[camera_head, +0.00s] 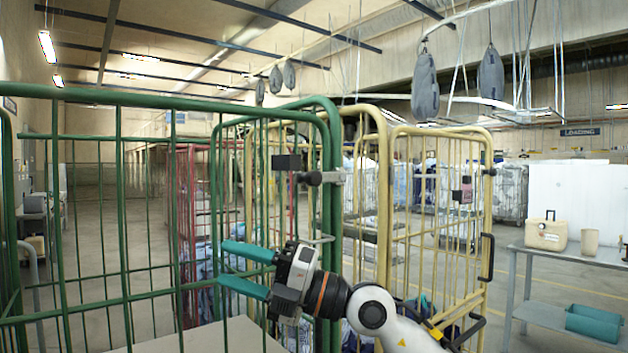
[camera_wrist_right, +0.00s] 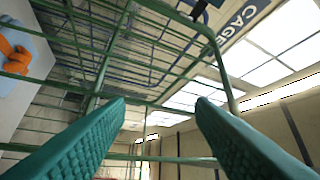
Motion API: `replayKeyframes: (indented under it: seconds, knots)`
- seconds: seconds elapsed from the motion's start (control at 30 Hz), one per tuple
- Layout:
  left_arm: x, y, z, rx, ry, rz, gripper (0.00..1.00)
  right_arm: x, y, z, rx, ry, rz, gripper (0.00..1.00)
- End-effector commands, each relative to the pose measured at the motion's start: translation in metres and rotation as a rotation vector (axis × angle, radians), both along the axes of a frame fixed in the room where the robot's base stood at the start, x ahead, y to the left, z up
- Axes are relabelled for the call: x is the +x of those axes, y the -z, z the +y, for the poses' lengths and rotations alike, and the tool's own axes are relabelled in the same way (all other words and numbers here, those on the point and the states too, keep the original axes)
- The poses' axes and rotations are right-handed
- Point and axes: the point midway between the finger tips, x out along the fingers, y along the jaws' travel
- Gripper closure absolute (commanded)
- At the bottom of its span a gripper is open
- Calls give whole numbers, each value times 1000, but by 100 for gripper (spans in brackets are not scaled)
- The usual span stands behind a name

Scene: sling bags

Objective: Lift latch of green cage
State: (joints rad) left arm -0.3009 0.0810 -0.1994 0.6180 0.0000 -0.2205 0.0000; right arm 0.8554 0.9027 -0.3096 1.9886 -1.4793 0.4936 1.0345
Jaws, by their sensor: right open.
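The green cage (camera_head: 120,101) fills the left and centre of the head view, its barred panels close in front of me. A grey latch with a dark block (camera_head: 318,178) sits on its upright near the top right corner. My right gripper (camera_head: 222,263) is below and left of that latch, with its two teal fingers pointing left, apart and empty. In the right wrist view the open fingers (camera_wrist_right: 162,102) frame green bars beyond them, and no latch can be made out for sure between them. My left gripper is not in view.
A yellow cage (camera_head: 437,129) stands just right of the green one, close to my right arm. A red cage (camera_head: 190,150) is behind. At the right, a grey table (camera_head: 585,254) holds a beige container (camera_head: 546,234). Grey sling bags (camera_head: 425,88) hang overhead.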

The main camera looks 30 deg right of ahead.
Motion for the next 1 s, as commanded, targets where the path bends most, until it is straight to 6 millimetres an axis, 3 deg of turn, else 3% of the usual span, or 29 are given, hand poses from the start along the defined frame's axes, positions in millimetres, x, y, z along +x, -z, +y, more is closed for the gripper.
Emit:
replayKeyframes:
  seconds: [0.03, 0.2, 0.3, 0.43, 0.57, 0.67, 1.0]
  knots:
    - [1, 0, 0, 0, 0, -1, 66, -3, -20, -15, -120, 74, -19, 51]
    - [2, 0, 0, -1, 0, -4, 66, -11, -66, -85, -368, 401, 16, 51]
    - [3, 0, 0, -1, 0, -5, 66, -23, -92, -129, -412, 591, 48, 51]
    - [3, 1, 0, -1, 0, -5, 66, -39, -113, -169, -415, 757, 81, 51]
    - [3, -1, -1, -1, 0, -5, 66, -43, -121, -185, -406, 823, 96, 51]
    - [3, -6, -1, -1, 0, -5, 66, -34, -122, -185, -406, 828, 101, 51]
    - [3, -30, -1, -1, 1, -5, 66, 33, -124, -179, -406, 823, 101, 51]
